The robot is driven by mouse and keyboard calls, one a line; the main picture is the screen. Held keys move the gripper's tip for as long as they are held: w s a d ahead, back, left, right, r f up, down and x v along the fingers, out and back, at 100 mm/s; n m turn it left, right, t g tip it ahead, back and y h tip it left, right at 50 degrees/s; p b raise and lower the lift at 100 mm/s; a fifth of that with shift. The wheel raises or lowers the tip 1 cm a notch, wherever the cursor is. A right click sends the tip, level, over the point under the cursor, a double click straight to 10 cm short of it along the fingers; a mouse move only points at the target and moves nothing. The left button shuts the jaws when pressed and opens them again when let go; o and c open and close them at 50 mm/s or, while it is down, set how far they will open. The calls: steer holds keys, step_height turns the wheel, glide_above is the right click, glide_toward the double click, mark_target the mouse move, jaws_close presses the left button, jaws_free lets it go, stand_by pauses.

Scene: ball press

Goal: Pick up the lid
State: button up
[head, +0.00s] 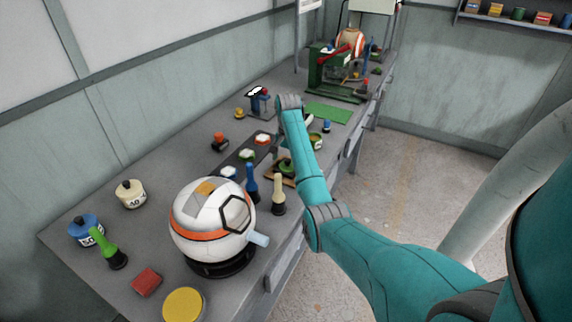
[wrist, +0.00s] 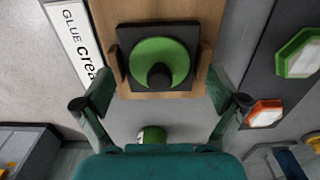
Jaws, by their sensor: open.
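The lid (wrist: 160,64) looks like a green disc with a dark round knob. In the wrist view it lies on a dark square pad (wrist: 126,36) on a wooden board (wrist: 105,12). In the head view the green lid (head: 287,167) is on the bench, just below my arm. My gripper (wrist: 162,88) is open, with one finger on either side of the picture and the lid between and beyond them. I see no finger touching the lid. In the head view my arm hides most of the gripper.
A green-and-white object (wrist: 152,134) shows between my fingers, near the palm. A row of hexagonal pieces lies on a dark strip, including a green one (wrist: 298,54) and an orange one (wrist: 263,114). Blue (head: 252,184) and cream-topped (head: 278,195) upright tools and a large white ball (head: 205,212) stand nearby.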

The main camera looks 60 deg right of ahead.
jaws_close()
stand_by(0.3)
